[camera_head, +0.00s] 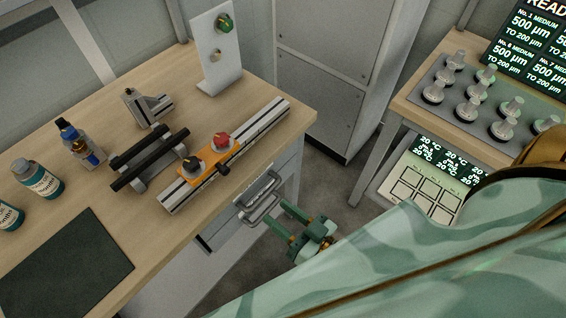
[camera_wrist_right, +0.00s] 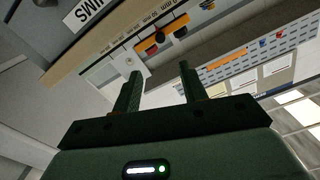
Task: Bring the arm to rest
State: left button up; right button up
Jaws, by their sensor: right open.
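My right gripper (camera_head: 276,212) is green and open, with nothing between its fingers. In the head view it is in front of the workbench, by the metal handle (camera_head: 262,201) of the drawer (camera_head: 226,228). I cannot tell whether a finger touches the handle. In the right wrist view the two dark green fingers (camera_wrist_right: 160,70) stand apart and empty, with a tilted view of a bench beyond them. My left gripper is not in view.
The wooden workbench (camera_head: 68,143) holds a rail (camera_head: 258,132) with an orange slider (camera_head: 209,169), a black-barred fixture (camera_head: 150,160), bottles (camera_head: 38,180) and an upright white plate (camera_head: 216,48). At right, a second bench (camera_head: 428,108) carries several grey knobs (camera_head: 468,95). Floor shows between the benches.

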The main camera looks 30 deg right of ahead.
jog(key=shift+a, duration=0.1)
dwell(0.3)
jog(key=s+d+f+n+g+h, duration=0.1)
jog(key=s+d+f+g, duration=0.2)
jog(key=f, duration=0.5)
jog(key=s+d+f+n+g+h, duration=0.1)
jog(key=s+d+f+g, duration=0.15)
jog(key=s+f, duration=0.45)
jog(key=s+d+f+n+g+h, duration=0.1)
jog(key=f+g, duration=0.3)
jog(key=f, duration=0.6)
jog(key=s+d+f+g+h, duration=0.1)
jog(key=s+d+f+g, duration=0.1)
jog(key=s+f, duration=0.4)
jog(key=s+d+f+g+h, duration=0.2)
jog(key=s+f, duration=0.4)
jog(key=s, duration=0.3)
jog(key=shift+s+d+f+g, duration=0.25)
jog(key=shift+d+g, duration=0.2)
jog(key=shift+g, duration=0.9)
